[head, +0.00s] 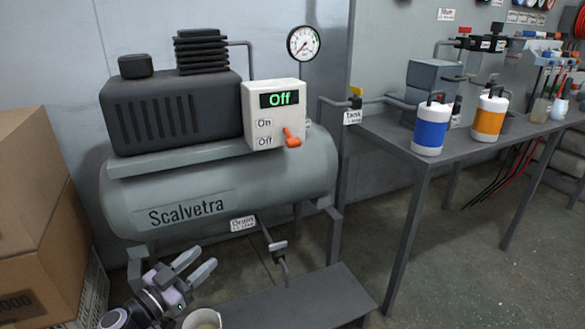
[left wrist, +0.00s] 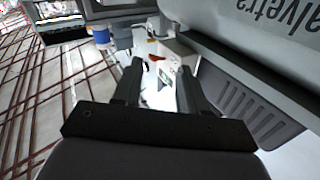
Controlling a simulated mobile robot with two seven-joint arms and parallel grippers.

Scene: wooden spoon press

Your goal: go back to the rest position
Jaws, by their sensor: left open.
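My left gripper (head: 204,258) is at the lower left of the head view, in front of and below the compressor tank (head: 220,185) marked Scalvetra. It is open, with nothing between its fingers. In the left wrist view its two fingers (left wrist: 160,68) stand apart. The white switch box (head: 275,115) on the compressor reads Off, and its orange lever (head: 292,138) sits at the Off label. The gripper is clear of the box. My right gripper is not in view.
A light cup (head: 203,319) stands at the bottom edge, close right of my left gripper. Cardboard boxes (head: 30,215) are at the left. A low dark bench (head: 300,302) is in front of the drain valve (head: 277,246). A table with blue (head: 431,133) and orange (head: 489,118) canisters stands right.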

